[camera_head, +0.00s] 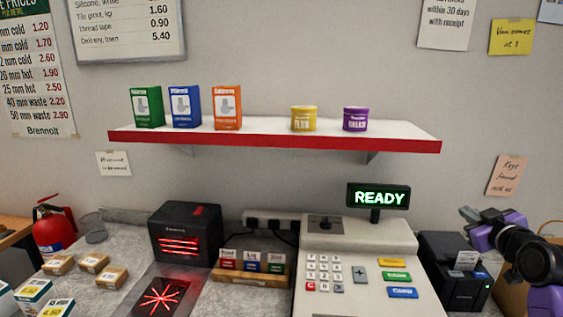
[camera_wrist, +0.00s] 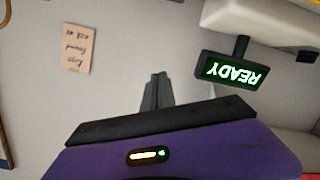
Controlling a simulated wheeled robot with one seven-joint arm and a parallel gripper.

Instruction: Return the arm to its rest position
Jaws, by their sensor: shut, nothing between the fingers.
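My arm, purple and black, shows at the right edge of the head view, in front of the wall and beside the black receipt printer (camera_head: 455,272). In the wrist view my gripper (camera_wrist: 155,78) points at the bare grey wall. Its dark fingers are together with nothing between them. It touches nothing that I can see. In the head view I cannot make out the fingertips clearly.
The cash register (camera_head: 345,270) stands left of my arm, its display (camera_head: 378,196) reading READY. A red-edged shelf (camera_head: 280,140) with boxes and tins spans the wall above. A scanner (camera_head: 185,233) and small boxes crowd the counter's left. The wall by my arm is clear except for notes.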

